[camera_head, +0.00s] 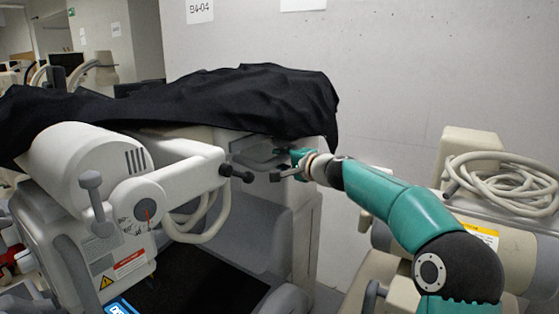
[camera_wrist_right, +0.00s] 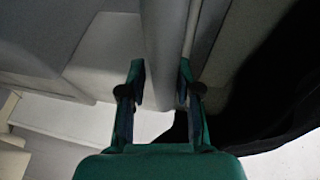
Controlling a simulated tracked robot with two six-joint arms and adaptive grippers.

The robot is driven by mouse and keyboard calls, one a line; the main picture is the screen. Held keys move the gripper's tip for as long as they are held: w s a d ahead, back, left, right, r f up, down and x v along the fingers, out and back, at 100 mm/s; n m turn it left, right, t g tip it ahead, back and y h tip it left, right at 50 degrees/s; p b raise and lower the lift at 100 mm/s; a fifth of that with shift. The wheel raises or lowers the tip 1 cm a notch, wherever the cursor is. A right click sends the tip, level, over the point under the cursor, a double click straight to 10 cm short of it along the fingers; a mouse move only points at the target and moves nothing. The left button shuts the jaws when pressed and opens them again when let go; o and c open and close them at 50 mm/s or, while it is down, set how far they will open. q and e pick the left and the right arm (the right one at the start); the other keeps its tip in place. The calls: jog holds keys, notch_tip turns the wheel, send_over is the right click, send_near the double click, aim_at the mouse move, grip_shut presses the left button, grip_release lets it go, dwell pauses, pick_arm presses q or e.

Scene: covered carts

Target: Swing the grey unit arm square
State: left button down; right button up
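The grey unit (camera_head: 90,195) stands at the left in the head view. Its pale arm (camera_head: 185,180) reaches right and ends in black knobs (camera_head: 236,173). My right gripper (camera_head: 287,164) is just right of these knobs, by a grey handle (camera_head: 258,157) under the cloth's edge. In the right wrist view a long grey bar (camera_wrist_right: 163,45) runs between the fingers of my right gripper (camera_wrist_right: 161,78). The contact is dark and partly hidden in the head view. My left gripper is not in view.
A black cloth (camera_head: 215,100) covers the cart top and hangs down close to my right gripper; it also shows in the right wrist view (camera_wrist_right: 270,100). A beige unit with a coiled hose (camera_head: 500,180) stands at the right.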

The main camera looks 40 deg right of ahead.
jog(key=shift+o, duration=1.2)
jog(key=shift+d+f, duration=0.1)
jog(key=shift+d, duration=0.05)
jog(key=shift+r, duration=0.2)
jog(key=shift+s+r, duration=0.1)
jog(key=shift+s, duration=0.6)
jog(key=v, duration=1)
jog(key=shift+s+a, duration=0.25)
jog(key=shift+s, duration=0.05)
